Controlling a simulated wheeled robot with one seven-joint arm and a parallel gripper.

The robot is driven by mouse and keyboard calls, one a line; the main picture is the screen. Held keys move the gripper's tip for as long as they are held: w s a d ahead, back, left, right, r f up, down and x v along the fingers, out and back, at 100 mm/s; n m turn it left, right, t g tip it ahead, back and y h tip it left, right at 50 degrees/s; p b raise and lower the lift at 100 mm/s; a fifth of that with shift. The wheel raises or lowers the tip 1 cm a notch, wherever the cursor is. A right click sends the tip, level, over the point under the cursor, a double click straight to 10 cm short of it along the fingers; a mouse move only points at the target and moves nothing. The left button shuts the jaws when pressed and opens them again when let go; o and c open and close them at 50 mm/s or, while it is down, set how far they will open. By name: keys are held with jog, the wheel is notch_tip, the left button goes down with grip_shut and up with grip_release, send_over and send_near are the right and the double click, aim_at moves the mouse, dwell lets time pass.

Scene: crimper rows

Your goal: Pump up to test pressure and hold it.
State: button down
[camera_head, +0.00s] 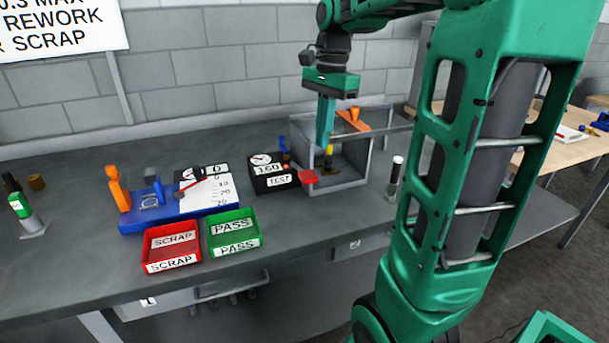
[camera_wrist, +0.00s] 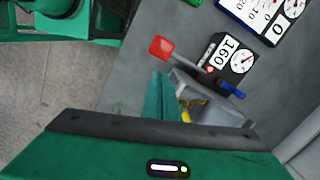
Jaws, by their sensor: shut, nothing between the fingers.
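The black test unit (camera_head: 270,175) has a round dial gauge (camera_head: 261,160), the number 160 and a TEST label. It also shows in the wrist view (camera_wrist: 223,54). A lever with a red end (camera_head: 308,177) reaches out beside it; the red end also shows in the wrist view (camera_wrist: 161,48). A small blue handle (camera_head: 283,145) is at the unit's back right. A grey open-fronted box (camera_head: 345,182) stands to its right with a yellow-and-dark part (camera_head: 329,157) inside. My gripper (camera_head: 325,142) is shut and empty, pointing down at the grey box. It also shows in the wrist view (camera_wrist: 160,90).
A red SCRAP tray (camera_head: 172,247) and a green PASS tray (camera_head: 234,232) stand at the bench's front edge. A blue fixture (camera_head: 150,218) with an orange handle (camera_head: 117,187) and a scale sits behind them. An orange part (camera_head: 353,121) tops the grey box.

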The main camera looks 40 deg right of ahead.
notch_tip(320, 180, up, 2)
jog(key=shift+d+r, duration=0.1)
dwell(1.9)
jog(key=s+a+f+n, duration=0.2)
jog(key=s+f+n, duration=0.3)
jog(key=s, duration=0.5)
jog(key=s+a+f+n+h, duration=0.1)
jog(key=s+a+f+n, duration=0.1)
jog(key=s+f+n, duration=0.3)
jog(key=s+f, duration=0.4)
jog(key=s, duration=0.2)
jog(key=shift+f+n, duration=0.15)
jog(key=shift+n, duration=0.25)
jog(key=shift+s, duration=0.1)
jog(key=shift+w+f, duration=0.25)
jog(key=shift+w, duration=0.35)
